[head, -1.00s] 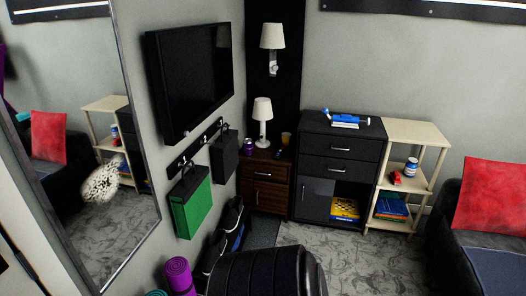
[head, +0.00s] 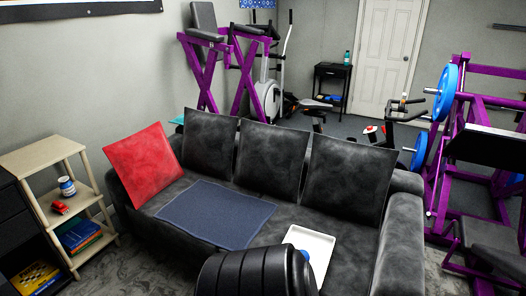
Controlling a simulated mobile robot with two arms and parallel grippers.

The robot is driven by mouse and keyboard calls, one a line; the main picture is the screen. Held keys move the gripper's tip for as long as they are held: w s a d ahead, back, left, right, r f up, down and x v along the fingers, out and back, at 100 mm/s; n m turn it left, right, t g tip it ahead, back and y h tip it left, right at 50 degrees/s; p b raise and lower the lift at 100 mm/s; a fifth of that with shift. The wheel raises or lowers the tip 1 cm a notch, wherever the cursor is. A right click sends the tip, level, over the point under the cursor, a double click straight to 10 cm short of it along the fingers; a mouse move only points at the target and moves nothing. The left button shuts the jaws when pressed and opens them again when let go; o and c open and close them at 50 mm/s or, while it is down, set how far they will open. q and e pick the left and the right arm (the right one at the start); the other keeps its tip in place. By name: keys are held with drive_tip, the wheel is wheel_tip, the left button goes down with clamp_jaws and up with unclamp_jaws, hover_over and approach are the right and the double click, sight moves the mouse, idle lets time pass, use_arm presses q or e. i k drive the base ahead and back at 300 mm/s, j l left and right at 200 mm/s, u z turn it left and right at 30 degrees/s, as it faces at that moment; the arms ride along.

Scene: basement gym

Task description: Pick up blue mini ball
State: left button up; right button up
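A small blue rounded thing (head: 305,255), perhaps the blue mini ball, shows at the edge of a white tray (head: 318,243) on the dark grey sofa (head: 402,235). It is mostly hidden behind a black ridged part of my own body, so I cannot tell its full shape. Neither of my grippers is in view.
A red cushion (head: 143,165), several dark cushions (head: 272,152) and a blue cloth (head: 215,214) are on the sofa. A beige shelf (head: 45,160) stands at left. Purple gym machines (head: 447,165) stand at right and behind. Carpet shows at lower left.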

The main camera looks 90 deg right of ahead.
sight(305, 253)
drive_tip(key=z, duration=3.15)
